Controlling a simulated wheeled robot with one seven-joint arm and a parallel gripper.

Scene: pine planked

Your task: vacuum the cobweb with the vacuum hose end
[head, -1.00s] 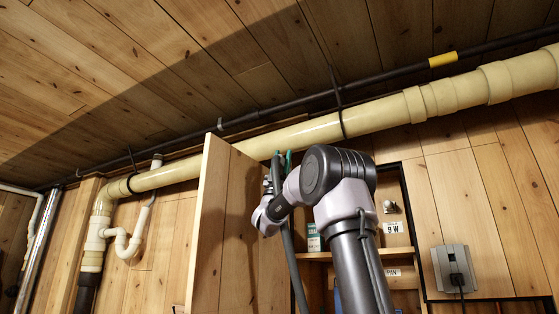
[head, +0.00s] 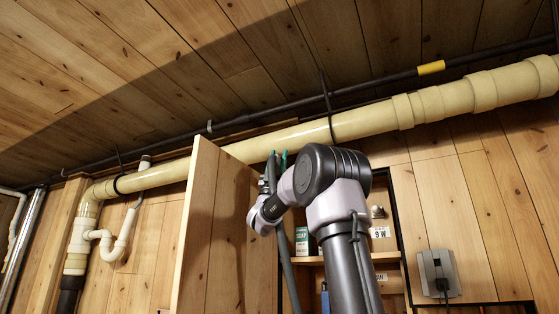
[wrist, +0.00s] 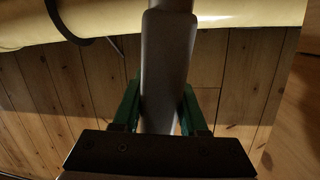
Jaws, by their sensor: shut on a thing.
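My gripper (head: 279,162) is raised beside an open wooden cabinet door, below the big cream pipe. In the wrist view its green fingers (wrist: 160,108) are closed on both sides of the vacuum hose end (wrist: 167,65), a grey tube pointing up the picture toward the pipe. The hose (head: 290,277) hangs down from the gripper in the head view. The tip of the hose end runs out of the top of the wrist view. I cannot make out a cobweb in either view.
The cream pipe (head: 365,122) runs along the wall under the plank ceiling, with a thin dark conduit (head: 378,86) above it. The open door (head: 213,235) stands close left of my gripper. Cabinet shelves (head: 385,257) with small items are behind my arm.

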